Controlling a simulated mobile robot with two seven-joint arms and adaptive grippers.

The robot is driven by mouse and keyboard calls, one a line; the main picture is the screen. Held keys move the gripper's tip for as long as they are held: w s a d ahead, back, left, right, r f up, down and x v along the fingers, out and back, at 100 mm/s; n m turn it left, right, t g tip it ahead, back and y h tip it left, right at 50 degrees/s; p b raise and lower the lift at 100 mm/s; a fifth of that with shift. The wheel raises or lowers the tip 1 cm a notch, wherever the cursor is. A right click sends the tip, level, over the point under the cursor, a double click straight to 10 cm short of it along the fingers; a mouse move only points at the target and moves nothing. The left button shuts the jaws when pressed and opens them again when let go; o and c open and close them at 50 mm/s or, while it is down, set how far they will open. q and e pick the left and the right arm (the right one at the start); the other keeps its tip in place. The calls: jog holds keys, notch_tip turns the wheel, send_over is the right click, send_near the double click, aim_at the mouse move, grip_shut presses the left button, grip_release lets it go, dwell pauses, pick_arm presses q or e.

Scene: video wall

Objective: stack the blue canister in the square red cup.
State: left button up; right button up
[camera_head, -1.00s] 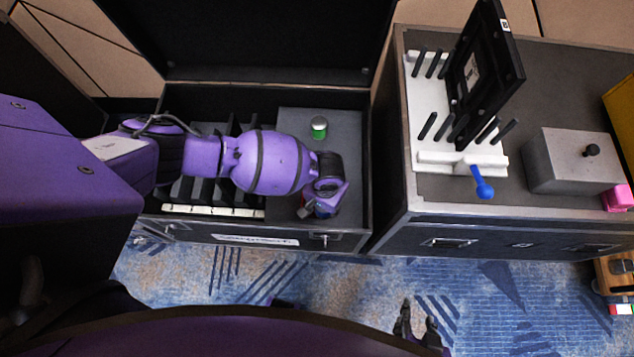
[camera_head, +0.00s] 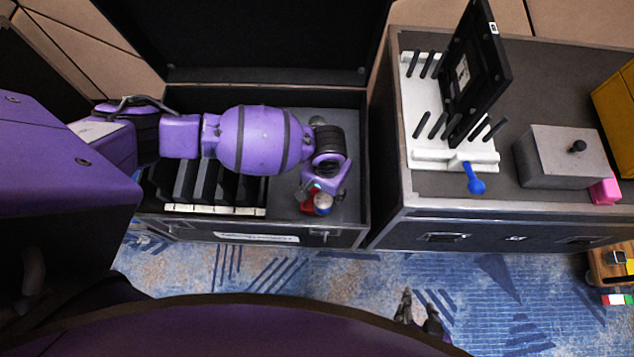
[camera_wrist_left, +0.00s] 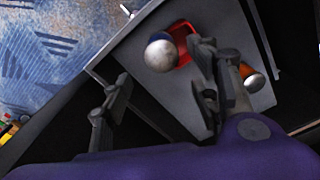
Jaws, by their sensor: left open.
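The blue canister (camera_head: 323,204) has a pale round lid. In the left wrist view the canister (camera_wrist_left: 161,54) overlaps the square red cup (camera_wrist_left: 183,33), whose rim shows to its right. The red cup (camera_head: 307,203) is partly covered in the head view too. I cannot tell whether the canister sits fully inside the cup or leans at its rim. My left gripper (camera_head: 322,184) is over them, its fingers (camera_wrist_left: 160,80) spread apart with the canister in the gap beyond the tips. My right gripper (camera_head: 418,310) shows low in the head view, fingers apart and empty.
A second canister with an orange band (camera_wrist_left: 253,80) stands beside the right-hand finger in the wrist view. The open black case (camera_head: 358,208) has raised walls and dark slots (camera_head: 210,188). Right of it, another case bears a white pegged stand (camera_head: 425,160) and grey box (camera_head: 565,155).

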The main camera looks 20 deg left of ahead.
pick_arm(q)
notch_tip(320, 180, up, 3)
jog(key=shift+f, duration=0.1)
jog(key=s+d+f+t+h, duration=0.25)
jog(key=s+d+h, duration=0.35)
jog(key=s+d, duration=0.45)
jog(key=s+a+t+y, duration=0.2)
jog(key=s+a, duration=0.3)
jog(key=a, duration=0.6)
jog(key=s+a+r+n+t+y, duration=0.1)
jog(key=s+a+t+y, duration=0.2)
jog(key=s+a, duration=0.3)
jog(key=a+y, duration=0.1)
jog(key=a, duration=0.4)
jog(key=shift+a+r+n, duration=0.25)
jog(key=shift+a+n, duration=0.05)
jog(key=shift+a, duration=0.05)
jog(key=shift+r, duration=0.1)
